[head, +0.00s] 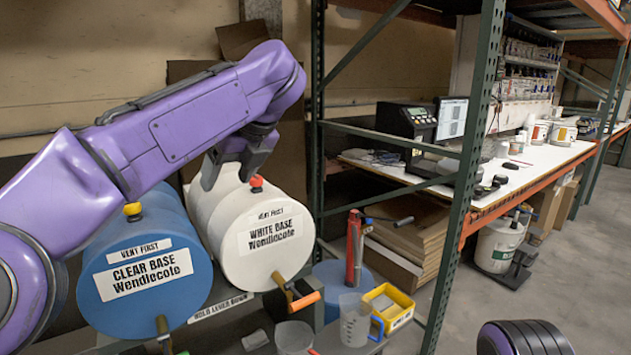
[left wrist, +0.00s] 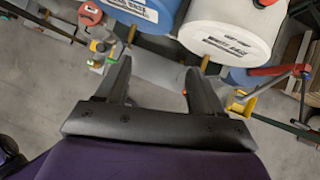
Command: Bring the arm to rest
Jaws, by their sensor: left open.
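My left arm comes in from the left of the head view. Its left gripper (head: 230,175) is in front of the white drum, near its red vent cap (head: 256,182), and points down. In the left wrist view the two fingers of the left gripper (left wrist: 157,78) are spread apart with nothing between them. The white drum labelled White Base (head: 270,240) and the blue drum labelled Clear Base (head: 150,285) lie side by side on a rack. My right gripper does not show.
A clear pitcher (head: 355,322), a yellow tray (head: 390,308) and a red tool (head: 353,250) sit below right of the drums. A green rack post (head: 465,180) stands right of them, before a white bench (head: 520,165). Grey floor is open at right.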

